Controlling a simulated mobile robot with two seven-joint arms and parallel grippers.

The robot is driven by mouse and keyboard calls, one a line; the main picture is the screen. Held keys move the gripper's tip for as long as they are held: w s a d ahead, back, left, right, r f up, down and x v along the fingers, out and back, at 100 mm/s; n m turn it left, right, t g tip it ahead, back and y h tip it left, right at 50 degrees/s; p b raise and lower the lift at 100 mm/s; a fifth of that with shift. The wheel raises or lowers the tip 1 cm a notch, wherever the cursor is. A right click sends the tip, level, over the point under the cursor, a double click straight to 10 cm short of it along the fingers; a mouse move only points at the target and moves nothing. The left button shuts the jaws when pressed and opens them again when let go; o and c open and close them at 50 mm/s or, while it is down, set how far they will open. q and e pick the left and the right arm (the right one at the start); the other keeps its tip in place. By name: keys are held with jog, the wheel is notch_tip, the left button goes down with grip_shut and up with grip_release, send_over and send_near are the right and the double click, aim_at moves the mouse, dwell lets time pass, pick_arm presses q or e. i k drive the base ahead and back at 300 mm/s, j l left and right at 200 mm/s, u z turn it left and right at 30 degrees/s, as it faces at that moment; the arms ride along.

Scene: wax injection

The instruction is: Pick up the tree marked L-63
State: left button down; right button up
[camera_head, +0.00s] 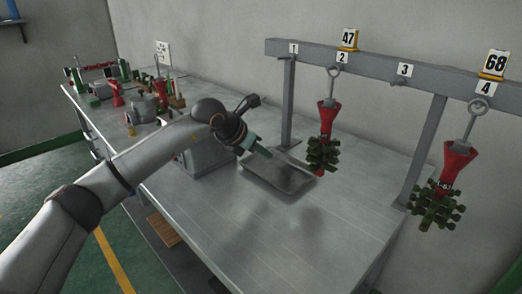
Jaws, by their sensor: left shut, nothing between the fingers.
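Two wax trees hang from a grey rack (385,66) on the right. One tree (322,152), with a red funnel-shaped top and green branches, hangs at position 2 under a tag reading 47. The other tree (437,203), of the same kind, hangs at position 4 under a tag reading 68. My right gripper is not in view.
A shallow metal tray (282,186) lies on the metal table (240,235) below my left gripper. Red and green moulds and tools (115,90) stand at the table's far left end. Positions 1 and 3 on the rack are empty. The front of the table is clear.

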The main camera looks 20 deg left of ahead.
aim_at(455, 161)
jog(key=k+j, duration=0.3)
jog(key=k, duration=0.15)
jog(key=k+j, duration=0.3)
jog(key=k, duration=0.15)
